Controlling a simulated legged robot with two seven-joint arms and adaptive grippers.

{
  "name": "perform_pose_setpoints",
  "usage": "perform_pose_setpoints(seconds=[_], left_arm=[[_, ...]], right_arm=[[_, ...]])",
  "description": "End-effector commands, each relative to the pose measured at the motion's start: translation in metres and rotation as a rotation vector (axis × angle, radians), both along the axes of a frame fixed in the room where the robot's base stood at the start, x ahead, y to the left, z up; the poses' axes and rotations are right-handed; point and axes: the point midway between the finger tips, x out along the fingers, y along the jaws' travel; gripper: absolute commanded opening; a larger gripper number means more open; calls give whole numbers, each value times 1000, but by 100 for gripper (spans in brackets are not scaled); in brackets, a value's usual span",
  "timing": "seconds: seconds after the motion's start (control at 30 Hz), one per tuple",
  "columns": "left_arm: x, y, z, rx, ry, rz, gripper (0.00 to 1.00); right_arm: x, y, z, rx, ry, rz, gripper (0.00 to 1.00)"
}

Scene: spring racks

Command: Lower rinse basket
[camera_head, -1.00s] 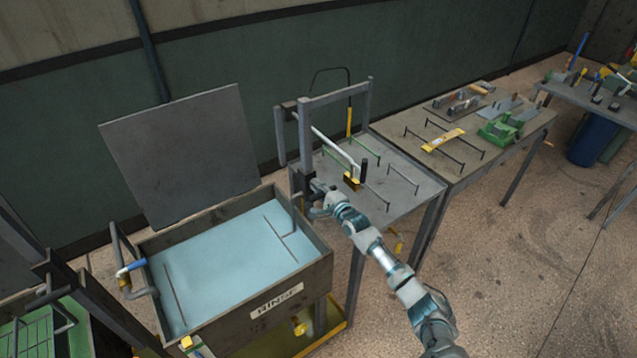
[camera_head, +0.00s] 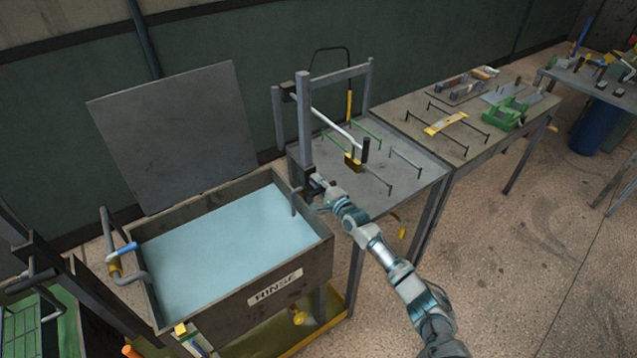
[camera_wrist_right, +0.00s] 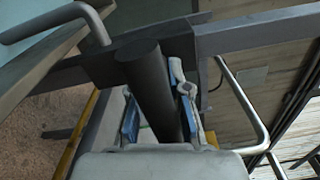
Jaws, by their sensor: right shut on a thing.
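The rinse tank (camera_head: 318,262), a grey box marked RINSE, holds pale blue water (camera_head: 228,248). The basket itself cannot be made out under the surface. A grey bent rod (camera_head: 293,202) reaches down at the tank's right end. My right gripper (camera_head: 318,192) is at the upright grey post (camera_head: 304,125) beside that end. In the wrist view my right gripper (camera_wrist_right: 158,108) is shut around a dark round bar (camera_wrist_right: 146,72), with a blue-padded finger on each side. My left gripper is not in view.
A raised grey lid (camera_head: 175,135) stands behind the tank. A bent handle with a blue grip (camera_head: 122,249) is at its left end. A small table (camera_head: 405,178) with rods and a brass-coloured block (camera_head: 353,163) stands to the right.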

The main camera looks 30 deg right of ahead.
Motion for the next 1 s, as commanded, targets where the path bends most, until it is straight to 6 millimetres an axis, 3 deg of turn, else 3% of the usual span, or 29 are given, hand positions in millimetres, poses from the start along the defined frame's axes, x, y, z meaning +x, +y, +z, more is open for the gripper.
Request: perform_pose_setpoints(seconds=[0.03, 0.1, 0.13, 0.23, 0.73, 0.87, 1.0], left_arm=[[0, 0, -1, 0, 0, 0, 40], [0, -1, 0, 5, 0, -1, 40], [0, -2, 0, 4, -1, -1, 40], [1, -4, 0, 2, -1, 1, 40], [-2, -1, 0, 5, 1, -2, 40], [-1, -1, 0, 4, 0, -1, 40], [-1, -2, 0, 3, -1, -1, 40]], right_arm=[[-1, 7, -12, 1, 22, 11, 0], [-1, 7, -12, 1, 23, 11, 0], [-1, 7, -13, 1, 24, 11, 19], [-1, 6, -13, 1, 24, 11, 41], [-5, -1, -8, 4, 13, 5, 41], [-19, 0, -10, 7, 13, 7, 41], [-48, -2, -11, 6, 17, 6, 41]])
